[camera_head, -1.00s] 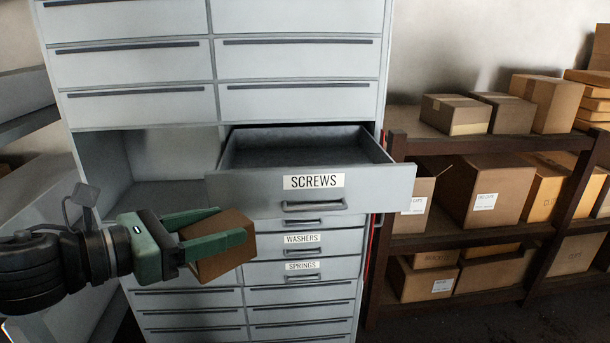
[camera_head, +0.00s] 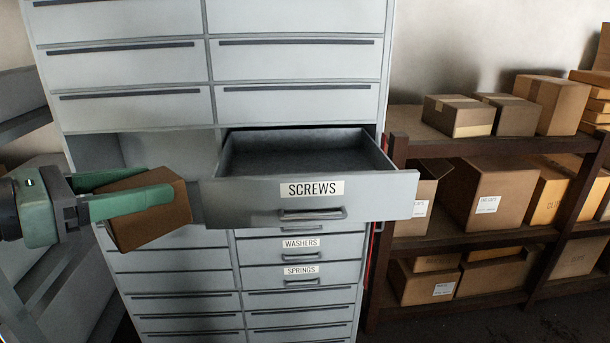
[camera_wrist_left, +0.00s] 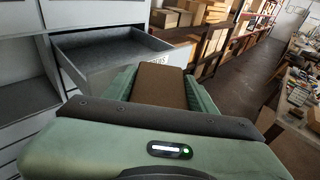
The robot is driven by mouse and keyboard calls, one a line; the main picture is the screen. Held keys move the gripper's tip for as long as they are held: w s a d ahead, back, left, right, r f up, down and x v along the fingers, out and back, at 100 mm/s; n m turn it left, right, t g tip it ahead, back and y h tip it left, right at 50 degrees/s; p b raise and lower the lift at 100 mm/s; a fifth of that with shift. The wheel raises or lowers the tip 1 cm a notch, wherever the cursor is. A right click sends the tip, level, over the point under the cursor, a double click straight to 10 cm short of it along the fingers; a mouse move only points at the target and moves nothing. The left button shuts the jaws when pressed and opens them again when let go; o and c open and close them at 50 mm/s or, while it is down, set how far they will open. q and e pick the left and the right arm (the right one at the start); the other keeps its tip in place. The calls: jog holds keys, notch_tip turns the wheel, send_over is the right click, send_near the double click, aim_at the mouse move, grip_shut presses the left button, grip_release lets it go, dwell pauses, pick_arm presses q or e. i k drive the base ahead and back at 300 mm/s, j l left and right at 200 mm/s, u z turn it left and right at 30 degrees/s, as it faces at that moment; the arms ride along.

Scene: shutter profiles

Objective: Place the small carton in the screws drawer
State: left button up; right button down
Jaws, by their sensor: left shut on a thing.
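The small brown carton (camera_head: 160,222) is held tilted between the green fingers of my left gripper (camera_head: 128,196), in front of the cabinet and left of the screws drawer. The carton also shows in the left wrist view (camera_wrist_left: 160,86) between the fingers. The screws drawer (camera_head: 310,205), labelled SCREWS, is pulled out and its visible inside is empty. The carton is outside the drawer, near its front left corner. In the left wrist view the open drawer (camera_wrist_left: 95,62) lies ahead and left of the carton. My right gripper is not in view.
The grey cabinet (camera_head: 130,60) has an open bay (camera_head: 175,160) left of the drawer. Shut drawers labelled WASHERS (camera_head: 300,244) and SPRINGS (camera_head: 300,271) sit below. A dark shelf rack (camera_head: 450,146) with several boxes stands to the right.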

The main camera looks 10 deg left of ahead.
aim_at(292, 170)
jog(key=i, duration=1.35)
